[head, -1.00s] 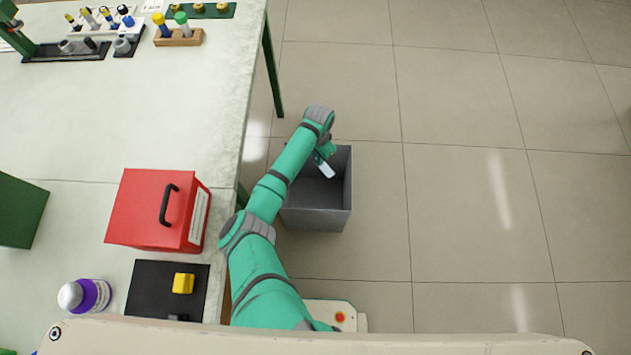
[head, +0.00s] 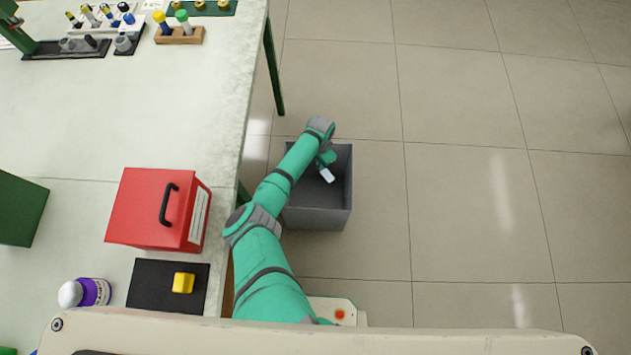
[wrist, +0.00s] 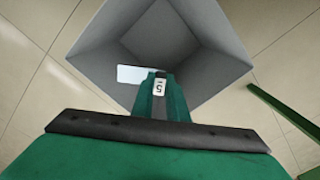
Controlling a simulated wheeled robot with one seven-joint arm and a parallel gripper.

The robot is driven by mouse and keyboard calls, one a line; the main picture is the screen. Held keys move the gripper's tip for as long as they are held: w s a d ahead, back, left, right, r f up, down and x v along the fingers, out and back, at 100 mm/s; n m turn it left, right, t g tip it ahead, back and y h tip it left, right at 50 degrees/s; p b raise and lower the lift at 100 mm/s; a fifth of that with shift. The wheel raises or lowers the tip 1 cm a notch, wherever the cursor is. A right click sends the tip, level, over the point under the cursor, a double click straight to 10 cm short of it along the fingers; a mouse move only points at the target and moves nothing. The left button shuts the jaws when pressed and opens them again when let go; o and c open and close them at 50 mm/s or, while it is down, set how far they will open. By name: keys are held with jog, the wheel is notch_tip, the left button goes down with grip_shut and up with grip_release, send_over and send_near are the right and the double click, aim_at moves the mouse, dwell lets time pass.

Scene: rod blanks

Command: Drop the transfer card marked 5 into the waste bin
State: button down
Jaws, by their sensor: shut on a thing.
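My gripper (wrist: 160,88) is shut on the white transfer card (wrist: 133,74), which shows as a pale plate reaching left past the fingertips. A white patch marked 5 shows between the fingers in the wrist view. In the head view the card (head: 328,175) hangs at my gripper, over the open mouth of the grey waste bin (head: 318,218). The bin's walls (wrist: 205,35) surround the card in the wrist view, and the bin looks empty. I cannot tell exactly how deep the card is relative to the rim.
The bin stands on the tiled floor (head: 470,200) beside the pale bench (head: 120,125). A red box (head: 150,210), a black mat (head: 150,285) with a yellow block (head: 183,283) and a purple-and-white bottle (head: 90,293) stand on the bench. The floor to the right is clear.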

jog(key=c, duration=1.7)
grip_release()
jog(key=shift+a, duration=0.15)
jog(key=shift+o, duration=0.2)
jog(key=shift+s+a, duration=0.1)
jog(key=shift+r, duration=0.55)
notch_tip(320, 180, up, 10)
jog(key=shift+f, duration=0.15)
jog(key=shift+d, duration=0.2)
